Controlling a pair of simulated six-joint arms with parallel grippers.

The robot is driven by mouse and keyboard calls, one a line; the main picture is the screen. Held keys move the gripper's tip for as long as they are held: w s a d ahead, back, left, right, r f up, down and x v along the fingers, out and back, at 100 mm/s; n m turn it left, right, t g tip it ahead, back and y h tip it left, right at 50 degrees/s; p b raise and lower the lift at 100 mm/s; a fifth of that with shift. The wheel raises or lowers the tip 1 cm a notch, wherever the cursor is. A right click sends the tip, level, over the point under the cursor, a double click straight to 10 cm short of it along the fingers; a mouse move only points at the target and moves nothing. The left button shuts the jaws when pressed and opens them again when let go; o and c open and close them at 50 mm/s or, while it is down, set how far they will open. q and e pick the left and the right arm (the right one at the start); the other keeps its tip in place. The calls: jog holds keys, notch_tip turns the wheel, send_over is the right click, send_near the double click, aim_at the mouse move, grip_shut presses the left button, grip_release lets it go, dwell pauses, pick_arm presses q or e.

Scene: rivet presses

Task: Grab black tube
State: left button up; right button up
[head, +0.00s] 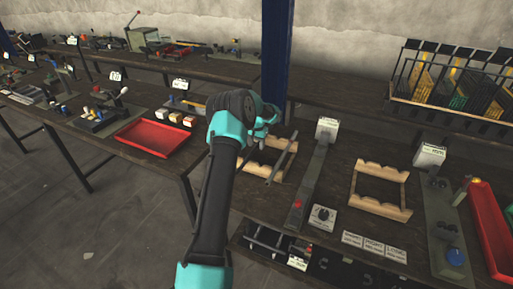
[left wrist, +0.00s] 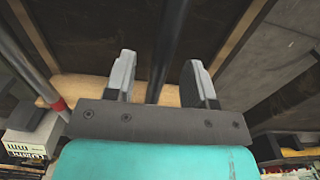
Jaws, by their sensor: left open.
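The black tube (head: 282,162) lies across a wooden cradle (head: 252,168) on the bench, in front of the blue post. In the left wrist view the tube (left wrist: 174,45) runs lengthwise between the two grey fingers. My left gripper (left wrist: 158,65) is open, with one finger on each side of the tube and visible gaps. In the head view my teal and black left wrist hides most of the fingers and part of the cradle. I cannot tell how far above the tube the fingertips are. My right gripper is not in view.
Red trays (head: 155,139) lie at left and far right. A blue post (head: 277,50) rises behind. A black wire rack (head: 450,108) is at back right.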

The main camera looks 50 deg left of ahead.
pick_arm(q)
jog(key=shift+f, duration=0.2)
dwell(0.3)
grip_shut()
